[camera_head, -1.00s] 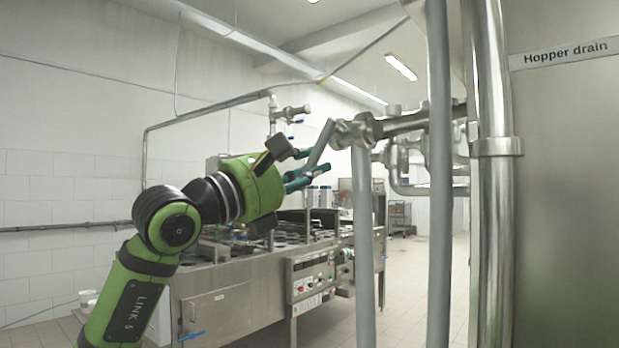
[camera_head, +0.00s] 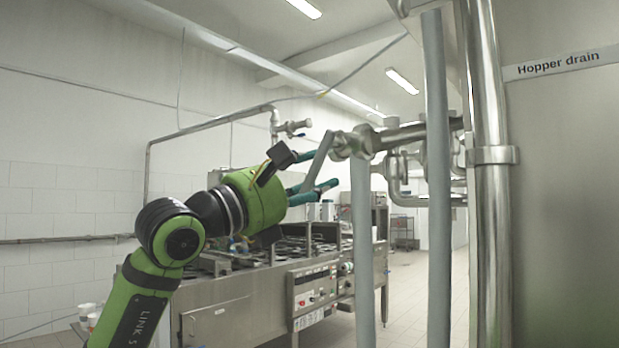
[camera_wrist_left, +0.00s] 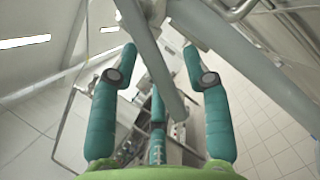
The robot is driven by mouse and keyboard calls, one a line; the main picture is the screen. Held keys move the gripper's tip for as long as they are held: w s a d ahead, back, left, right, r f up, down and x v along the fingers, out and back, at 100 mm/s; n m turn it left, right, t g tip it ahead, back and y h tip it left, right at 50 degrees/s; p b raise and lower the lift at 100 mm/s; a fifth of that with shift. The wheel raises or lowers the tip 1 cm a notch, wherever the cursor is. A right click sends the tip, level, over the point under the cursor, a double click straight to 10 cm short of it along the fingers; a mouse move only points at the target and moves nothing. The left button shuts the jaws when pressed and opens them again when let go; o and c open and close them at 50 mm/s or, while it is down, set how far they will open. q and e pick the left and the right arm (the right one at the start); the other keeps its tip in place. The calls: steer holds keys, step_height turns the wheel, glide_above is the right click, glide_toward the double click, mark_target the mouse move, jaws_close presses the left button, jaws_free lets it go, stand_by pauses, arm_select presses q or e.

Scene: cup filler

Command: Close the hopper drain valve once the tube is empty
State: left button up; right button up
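The drain valve (camera_head: 352,143) sits on a steel pipe, right of centre in the head view. Its flat grey lever (camera_head: 321,158) slants down and left. My left gripper (camera_head: 322,172) is open, its teal fingers spread on either side of the lever. In the left wrist view, the lever (camera_wrist_left: 155,62) passes between the fingers of the left gripper (camera_wrist_left: 159,60), with gaps at both sides. A grey tube (camera_head: 362,250) hangs below the valve. Its contents cannot be seen. My right gripper is not in view.
A second grey vertical tube (camera_head: 438,190) and a thick steel pipe (camera_head: 492,210) stand to the right. The steel panel labelled "Hopper drain" (camera_head: 560,190) is beyond them. A filling machine (camera_head: 245,300) stands behind my left arm.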

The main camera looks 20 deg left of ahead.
arm_select(q)
steer(key=shift+s, duration=0.1)
steer(key=v, duration=1.2)
steer(key=shift+f, duration=0.15)
